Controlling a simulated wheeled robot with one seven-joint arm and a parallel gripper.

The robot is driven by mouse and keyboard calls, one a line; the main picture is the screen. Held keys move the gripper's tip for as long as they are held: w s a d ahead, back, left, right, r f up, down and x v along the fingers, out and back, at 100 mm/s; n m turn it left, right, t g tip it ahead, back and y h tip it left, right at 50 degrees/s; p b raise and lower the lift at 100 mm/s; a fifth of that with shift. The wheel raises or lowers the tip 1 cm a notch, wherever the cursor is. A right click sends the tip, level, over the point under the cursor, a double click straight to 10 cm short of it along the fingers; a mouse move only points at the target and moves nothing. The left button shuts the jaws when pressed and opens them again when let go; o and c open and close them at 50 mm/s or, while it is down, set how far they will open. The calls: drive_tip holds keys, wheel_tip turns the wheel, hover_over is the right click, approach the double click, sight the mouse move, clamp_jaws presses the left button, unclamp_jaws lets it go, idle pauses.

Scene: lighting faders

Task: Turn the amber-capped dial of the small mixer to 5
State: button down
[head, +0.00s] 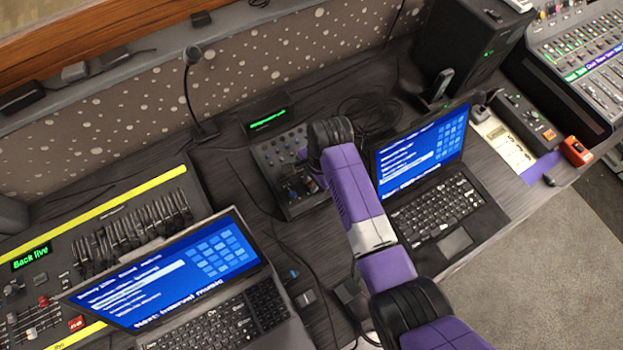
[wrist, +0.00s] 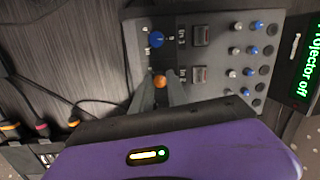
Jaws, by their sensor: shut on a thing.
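The small mixer (head: 272,157) is a grey panel on the dark desk between the two laptops. In the wrist view the mixer (wrist: 218,28) shows rows of small blue and white knobs, two square buttons and a large blue dial (wrist: 156,40). The amber-capped dial (wrist: 160,81) sits below the blue one, near the label "In 2". My gripper (wrist: 160,88) is shut on the amber-capped dial, a finger on either side. The dial's pointer and scale are hidden, so its setting cannot be read. In the head view my purple arm covers part of the mixer.
An open laptop (head: 445,200) stands right of the mixer and another (head: 215,315) at the lower left. A gooseneck microphone (head: 190,90) stands behind left. A small green display (head: 268,120) reads "Projector off" in the wrist view (wrist: 307,65). Cables (wrist: 75,95) lie left of the mixer.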

drive_tip(key=m, duration=0.5)
drive_tip(key=shift+m+t, duration=0.3)
drive_tip(key=m, duration=0.4)
drive_tip(key=shift+d+m+t, duration=0.1)
drive_tip(key=shift+m+t, duration=0.2)
drive_tip(key=c, duration=1.3)
unclamp_jaws()
wheel_tip(320, 180, up, 8)
drive_tip(key=d, duration=0.1)
drive_tip(key=shift+s+d+f+b, duration=0.15)
drive_tip(key=shift+s+b, duration=0.3)
